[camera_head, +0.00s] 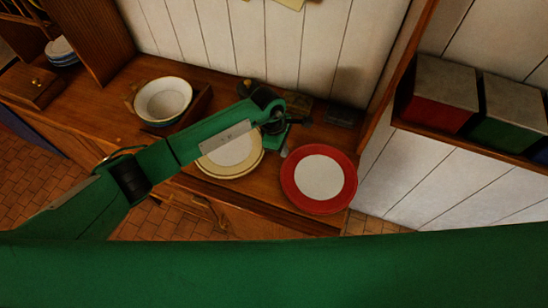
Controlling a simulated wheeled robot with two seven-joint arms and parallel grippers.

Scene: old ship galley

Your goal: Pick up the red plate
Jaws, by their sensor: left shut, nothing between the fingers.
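The red plate (290,180), with a wide red rim and a white centre, lies on the right end of the wooden counter (245,194), near its front edge. My green left arm comes in from the left over the counter. My left gripper (285,152) is shut and empty, just left of the red plate's upper left rim. I cannot tell whether it touches the rim. My right gripper is not in view.
A cream plate (233,172) lies left of the red plate, partly hidden under my left arm. White bowls (163,100) stand in a wooden holder further left. A dark flat item (343,115) lies behind the red plate. A shelf with boxes (441,92) is at the right.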

